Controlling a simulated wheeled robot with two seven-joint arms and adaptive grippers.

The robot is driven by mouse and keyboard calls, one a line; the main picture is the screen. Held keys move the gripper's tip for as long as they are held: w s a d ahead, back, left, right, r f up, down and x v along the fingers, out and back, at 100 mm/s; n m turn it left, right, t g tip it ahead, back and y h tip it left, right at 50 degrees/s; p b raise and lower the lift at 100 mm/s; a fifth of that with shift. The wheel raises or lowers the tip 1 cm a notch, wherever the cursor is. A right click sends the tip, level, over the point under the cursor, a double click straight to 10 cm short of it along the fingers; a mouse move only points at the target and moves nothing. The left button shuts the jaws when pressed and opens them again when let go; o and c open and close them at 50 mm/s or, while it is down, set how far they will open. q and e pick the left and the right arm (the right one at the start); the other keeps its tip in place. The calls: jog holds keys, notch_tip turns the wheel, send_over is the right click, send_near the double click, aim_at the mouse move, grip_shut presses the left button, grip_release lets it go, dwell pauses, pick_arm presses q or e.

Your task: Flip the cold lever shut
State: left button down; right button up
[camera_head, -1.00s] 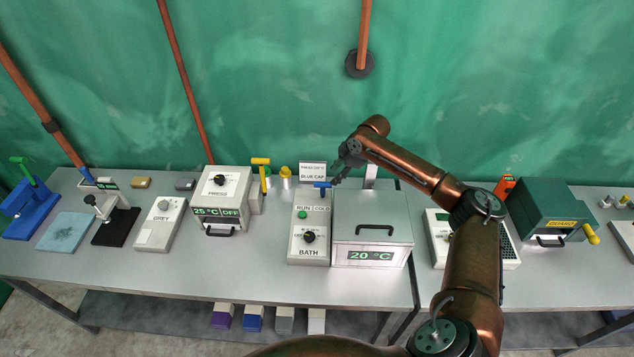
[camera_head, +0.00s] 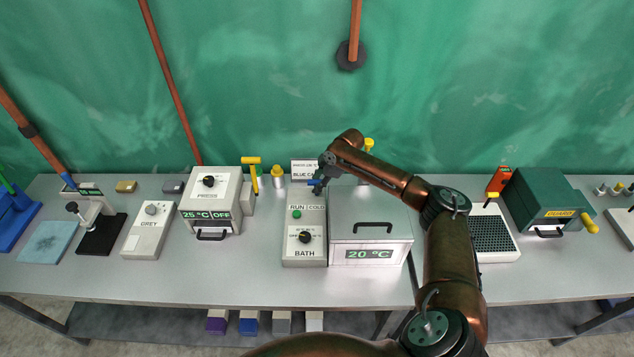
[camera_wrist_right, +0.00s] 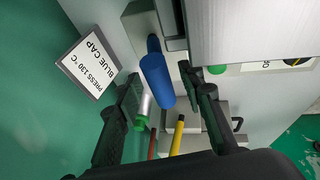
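The cold lever (camera_head: 314,183) has a blue handle and stands at the back of the bath's control box (camera_head: 305,258), behind the COLD label. In the right wrist view the blue handle (camera_wrist_right: 157,80) stands out between the two dark fingers. My right gripper (camera_head: 322,179) is at the lever, its fingers apart, one on each side of the handle. I cannot tell whether either finger touches it. In the head view the gripper partly covers the lever. My left gripper is not in view.
The lidded bath tank (camera_head: 371,228) stands right of the control box, under my right forearm. A card reading BLUE CAP (camera_wrist_right: 89,63) is close behind the lever. The press (camera_head: 210,204) with a yellow-handled lever (camera_head: 251,172) stands to the left.

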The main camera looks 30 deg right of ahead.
jog(key=shift+w+f, duration=0.1)
jog(key=shift+f, duration=0.15)
jog(key=shift+c, duration=0.6)
grip_shut()
